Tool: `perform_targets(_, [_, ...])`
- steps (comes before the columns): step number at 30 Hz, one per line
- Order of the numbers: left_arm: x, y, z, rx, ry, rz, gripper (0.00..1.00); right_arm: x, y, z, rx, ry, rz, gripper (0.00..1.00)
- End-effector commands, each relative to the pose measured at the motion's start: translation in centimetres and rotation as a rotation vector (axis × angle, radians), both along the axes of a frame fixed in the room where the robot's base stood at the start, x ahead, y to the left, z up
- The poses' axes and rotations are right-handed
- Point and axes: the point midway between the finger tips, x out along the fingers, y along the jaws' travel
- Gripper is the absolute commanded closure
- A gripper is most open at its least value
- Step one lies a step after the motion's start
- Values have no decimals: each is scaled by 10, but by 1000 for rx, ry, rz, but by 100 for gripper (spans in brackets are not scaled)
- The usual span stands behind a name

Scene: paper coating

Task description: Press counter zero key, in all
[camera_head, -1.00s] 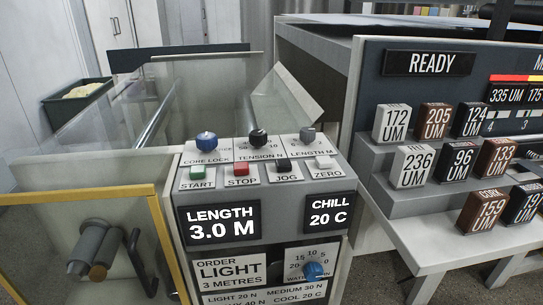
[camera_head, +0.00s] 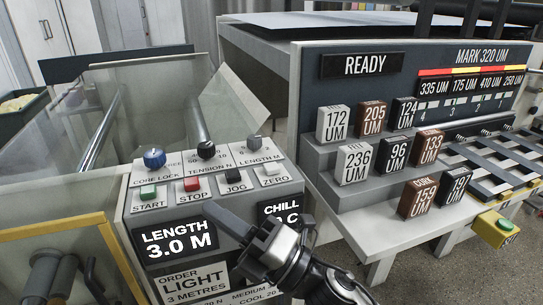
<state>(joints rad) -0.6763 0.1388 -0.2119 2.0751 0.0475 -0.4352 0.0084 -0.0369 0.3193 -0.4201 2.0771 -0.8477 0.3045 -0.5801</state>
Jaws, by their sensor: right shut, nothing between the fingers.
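The pale zero key (camera_head: 271,169) sits at the right end of the key row on the sloped control panel, above its ZERO label. My right gripper (camera_head: 212,210) is shut and empty. It reaches in from the lower right, its fingers pointing up and left in front of the panel, below the key row and apart from the zero key in the picture. The counter display (camera_head: 178,240) reads LENGTH 3.0 M. My gripper partly covers the CHILL display (camera_head: 281,208). My left gripper is not in view.
Left of the zero key are the black JOG (camera_head: 234,175), red STOP (camera_head: 192,184) and green START (camera_head: 148,192) keys. Knobs stand behind them, including the blue core lock knob (camera_head: 154,158). Labelled blocks fill the stepped rack (camera_head: 330,192) at right, under a READY display (camera_head: 366,65).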

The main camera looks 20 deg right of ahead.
Motion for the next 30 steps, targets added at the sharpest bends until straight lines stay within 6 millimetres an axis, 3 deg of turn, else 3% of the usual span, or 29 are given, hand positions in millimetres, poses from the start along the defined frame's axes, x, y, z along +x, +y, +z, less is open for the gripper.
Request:
perform_targets(1, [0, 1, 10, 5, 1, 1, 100, -8, 21, 36, -197, -275, 45, 100])
perform_targets(3, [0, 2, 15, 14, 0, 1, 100, -22, 49, 52, -514, -682, 104, 100])
perform_targets(5, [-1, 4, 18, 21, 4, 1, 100, -26, 61, 50, -788, -1011, 156, 100])
perform_targets(7, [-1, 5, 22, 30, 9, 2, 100, -15, 59, 41, -1120, -1369, 220, 100])
perform_targets(9, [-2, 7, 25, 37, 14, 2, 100, 14, 37, 34, -1475, -1676, 305, 100])
perform_targets(12, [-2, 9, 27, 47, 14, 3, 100, 59, -11, 42, -1918, -1940, 444, 100])
perform_targets(16, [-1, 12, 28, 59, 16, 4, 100, 97, -65, 70, -2305, -2039, 599, 100])
perform_targets(17, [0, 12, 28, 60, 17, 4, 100, 102, -75, 77, 2297, 1976, -609, 100])
perform_targets(22, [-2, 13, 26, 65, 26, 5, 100, 119, -111, 105, 2234, 1726, -640, 100])
perform_targets(30, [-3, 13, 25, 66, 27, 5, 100, 122, -120, 112, 2220, 1664, -650, 100])
